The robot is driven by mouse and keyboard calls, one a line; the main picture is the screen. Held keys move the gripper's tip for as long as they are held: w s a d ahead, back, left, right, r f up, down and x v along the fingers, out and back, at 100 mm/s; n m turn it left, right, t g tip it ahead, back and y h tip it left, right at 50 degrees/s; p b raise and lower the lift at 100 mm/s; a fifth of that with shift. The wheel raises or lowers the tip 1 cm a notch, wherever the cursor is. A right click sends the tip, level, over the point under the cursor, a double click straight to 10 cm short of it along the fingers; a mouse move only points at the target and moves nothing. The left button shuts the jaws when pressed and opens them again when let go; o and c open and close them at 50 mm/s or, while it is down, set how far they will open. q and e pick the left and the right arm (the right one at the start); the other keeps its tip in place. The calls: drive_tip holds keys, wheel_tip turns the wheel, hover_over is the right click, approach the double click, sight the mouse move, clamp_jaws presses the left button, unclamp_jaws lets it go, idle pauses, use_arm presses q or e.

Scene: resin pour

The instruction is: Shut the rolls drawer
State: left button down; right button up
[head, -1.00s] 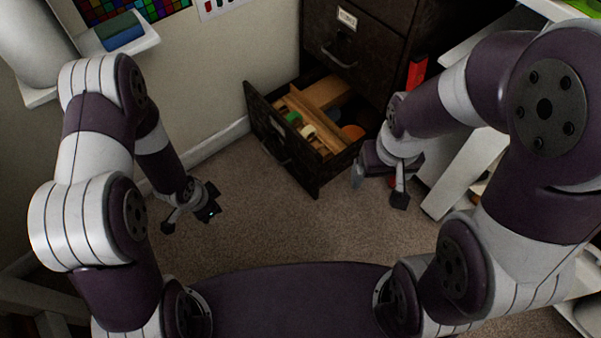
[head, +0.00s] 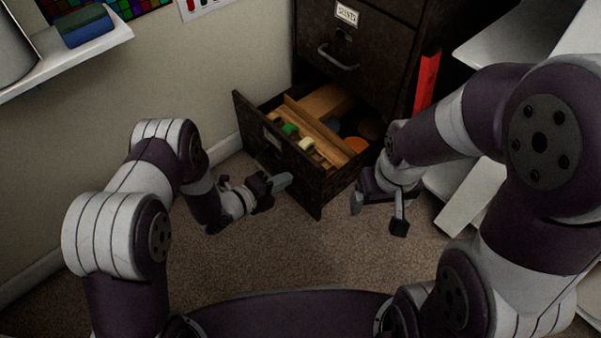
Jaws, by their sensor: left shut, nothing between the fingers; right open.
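The rolls drawer (head: 312,193) is the low drawer of a dark metal cabinet and stands pulled out. Several rolls, green, cream and orange, and wooden strips lie inside it. My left gripper (head: 284,182) is shut and empty, with its fingertips at the drawer's front panel, close to the handle. I cannot tell whether they touch it. My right gripper (head: 378,216) is open and empty, just right of the drawer's near corner, with its fingers pointing down.
The cabinet's upper drawer (head: 384,45) is closed, with a handle and a label. A red upright object (head: 427,82) stands beside the cabinet. White shelving (head: 470,195) is at the right, and a wall shelf (head: 70,62) at the upper left. Carpet in front is clear.

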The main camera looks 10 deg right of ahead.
sight(310, 164)
use_arm(q)
drive_tip(key=b+x, duration=0.1)
drive_tip(key=x, duration=0.2)
drive_tip(key=b+x, duration=0.1)
drive_tip(key=x, duration=0.1)
drive_tip(key=shift+w+d+r+b, duration=0.25)
drive_tip(key=shift+d+b, duration=0.05)
drive_tip(key=shift+b, duration=0.05)
drive_tip(key=shift+w+d+r, duration=0.15)
drive_tip(key=shift+w+d, duration=0.05)
drive_tip(key=shift+d, duration=0.1)
use_arm(e)
drive_tip(key=shift+f, duration=1.75)
